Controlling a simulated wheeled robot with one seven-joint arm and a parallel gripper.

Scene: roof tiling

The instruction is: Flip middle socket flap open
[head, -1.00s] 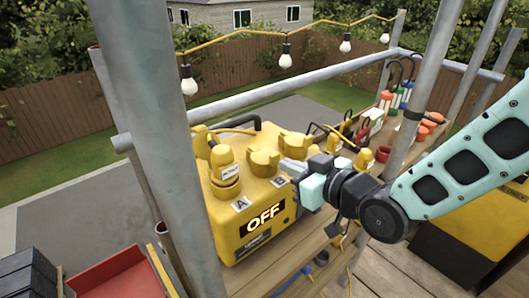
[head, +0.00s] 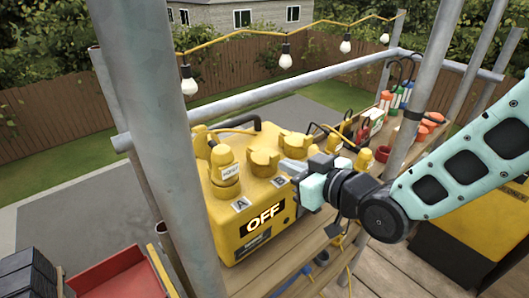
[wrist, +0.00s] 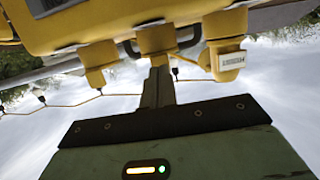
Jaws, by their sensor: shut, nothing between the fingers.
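The yellow power box (head: 235,205) stands on a wooden plank, with an "OFF" display and labels A and B on its front. Three yellow socket pieces line its top: a labelled upright one (head: 226,165) above A, the middle socket (head: 264,162) near B, and another (head: 296,145) behind. My gripper (head: 290,169) is shut and empty, its tips close to the right of the middle socket. In the wrist view, which looks inverted, the fingers (wrist: 158,88) reach up to the middle socket (wrist: 156,42). I cannot tell whether they touch, or how its flap stands.
A grey scaffold post (head: 168,140) rises left of the box, and another (head: 420,95) stands right. A rail (head: 270,90) runs behind. A red tray (head: 115,275) lies lower left. Coloured bottles (head: 395,100) and a red cup (head: 382,153) sit further along the plank.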

